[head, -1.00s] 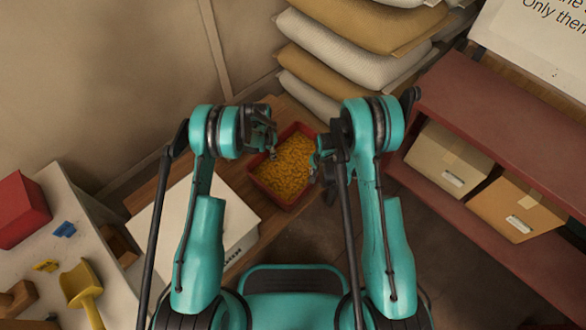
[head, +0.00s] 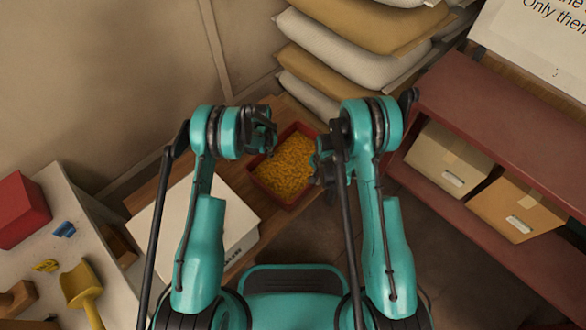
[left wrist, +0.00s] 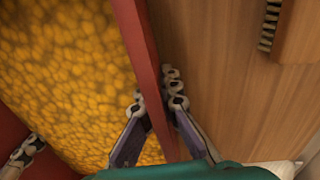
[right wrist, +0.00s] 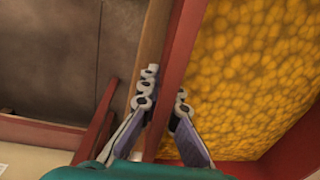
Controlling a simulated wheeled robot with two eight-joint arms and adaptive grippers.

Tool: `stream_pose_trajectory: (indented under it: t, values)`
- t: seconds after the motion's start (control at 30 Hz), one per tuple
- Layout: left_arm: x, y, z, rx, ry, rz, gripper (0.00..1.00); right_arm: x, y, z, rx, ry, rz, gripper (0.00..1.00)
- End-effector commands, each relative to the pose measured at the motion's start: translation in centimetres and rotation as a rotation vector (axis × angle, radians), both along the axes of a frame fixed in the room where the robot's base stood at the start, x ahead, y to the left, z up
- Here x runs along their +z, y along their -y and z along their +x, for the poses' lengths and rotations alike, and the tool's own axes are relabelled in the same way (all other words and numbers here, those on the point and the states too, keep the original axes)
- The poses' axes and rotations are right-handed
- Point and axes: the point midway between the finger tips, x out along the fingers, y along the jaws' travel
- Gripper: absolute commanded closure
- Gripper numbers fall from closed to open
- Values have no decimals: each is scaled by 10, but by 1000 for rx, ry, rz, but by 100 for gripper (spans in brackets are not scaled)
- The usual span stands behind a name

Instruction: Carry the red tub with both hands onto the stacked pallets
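The red tub (head: 290,203) is full of yellow grain (head: 284,167) and rests on a brown wooden surface (head: 150,192). In the left wrist view, my left gripper (left wrist: 156,95) has one finger inside and one outside the tub wall (left wrist: 142,45), both close against it. In the right wrist view, my right gripper (right wrist: 166,95) straddles the opposite wall (right wrist: 184,45) the same way. In the head view, the left gripper (head: 270,140) and right gripper (head: 316,168) are at opposite sides of the tub. I cannot make out stacked pallets.
A white box (head: 225,215) stands close left of the tub. Piled sacks (head: 340,45) rise behind it. A red shelf (head: 480,110) with cardboard boxes (head: 445,160) is at the right. A bench with a yellow scoop (head: 82,290) is at the left. Dark floor lies between.

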Motion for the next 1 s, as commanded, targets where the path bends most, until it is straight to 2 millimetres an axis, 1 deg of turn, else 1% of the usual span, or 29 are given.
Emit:
stream_pose_trajectory:
  t: [0.27,0.7,0.83,1.0]
  values:
    - [13,0,0,0,0,0,100,13,0,0,0,0,0,100]
    - [46,0,0,0,0,0,100,46,0,0,0,0,0,100]
    - [51,0,0,0,0,0,100,51,0,0,0,0,0,100]
    - [51,0,0,0,0,0,100,51,0,0,0,0,0,100]
